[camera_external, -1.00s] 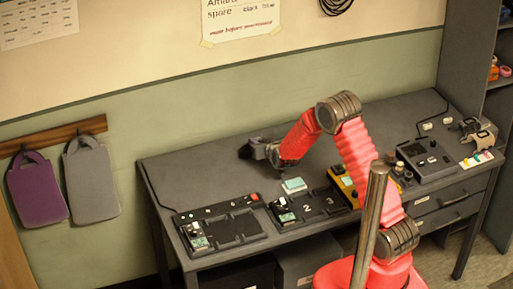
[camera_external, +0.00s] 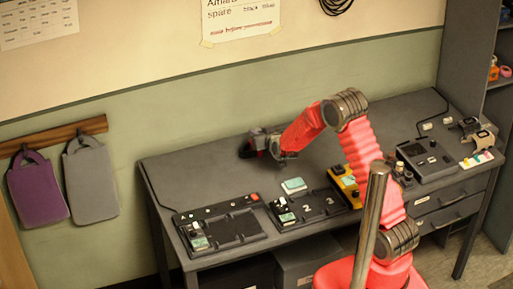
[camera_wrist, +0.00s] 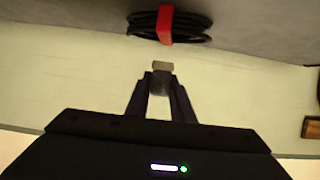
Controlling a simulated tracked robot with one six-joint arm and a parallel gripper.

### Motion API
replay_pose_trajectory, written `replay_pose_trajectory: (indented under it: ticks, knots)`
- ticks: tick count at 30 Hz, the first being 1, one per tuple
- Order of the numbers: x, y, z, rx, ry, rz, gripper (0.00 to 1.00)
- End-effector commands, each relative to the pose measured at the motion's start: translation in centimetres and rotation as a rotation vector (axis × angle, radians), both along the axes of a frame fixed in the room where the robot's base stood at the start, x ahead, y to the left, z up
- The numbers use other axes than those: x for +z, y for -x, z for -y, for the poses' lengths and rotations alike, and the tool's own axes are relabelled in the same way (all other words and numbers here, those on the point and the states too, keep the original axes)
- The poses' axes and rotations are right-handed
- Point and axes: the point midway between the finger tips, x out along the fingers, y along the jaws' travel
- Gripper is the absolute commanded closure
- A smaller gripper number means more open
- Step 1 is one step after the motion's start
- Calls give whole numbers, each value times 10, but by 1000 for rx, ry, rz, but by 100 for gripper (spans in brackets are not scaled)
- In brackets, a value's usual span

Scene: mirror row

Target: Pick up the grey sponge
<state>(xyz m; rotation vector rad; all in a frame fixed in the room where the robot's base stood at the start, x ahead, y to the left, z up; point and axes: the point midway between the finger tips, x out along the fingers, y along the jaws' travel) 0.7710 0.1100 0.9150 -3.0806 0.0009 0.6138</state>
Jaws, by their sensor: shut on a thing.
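The grey sponge (camera_wrist: 162,66) shows in the wrist view as a small grey block between my two dark fingers. My gripper (camera_wrist: 160,88) is shut on it, and the sponge's end sticks out past the fingertips. In the external view my gripper (camera_external: 277,150) is over the back left part of the desk, close to a dark coil. The sponge is too small and hidden to make out there.
A black cable coil with a red strap (camera_wrist: 165,24) lies just beyond the sponge. On the desk (camera_external: 200,163) several device trays, including a black one (camera_external: 238,228), line the front edge. The back left is mostly clear.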

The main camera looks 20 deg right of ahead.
Motion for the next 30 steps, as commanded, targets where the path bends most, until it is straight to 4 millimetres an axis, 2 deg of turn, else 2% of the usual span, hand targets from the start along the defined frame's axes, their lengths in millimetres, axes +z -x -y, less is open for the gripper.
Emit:
replay_pose_trajectory:
  ticks: [1,6,12,30]
  knots:
    - [11,0,0,0,-1,4,100]
    - [38,0,0,0,-1,3,100]
    - [58,0,0,0,0,1,100]
    - [60,0,0,0,0,0,100]
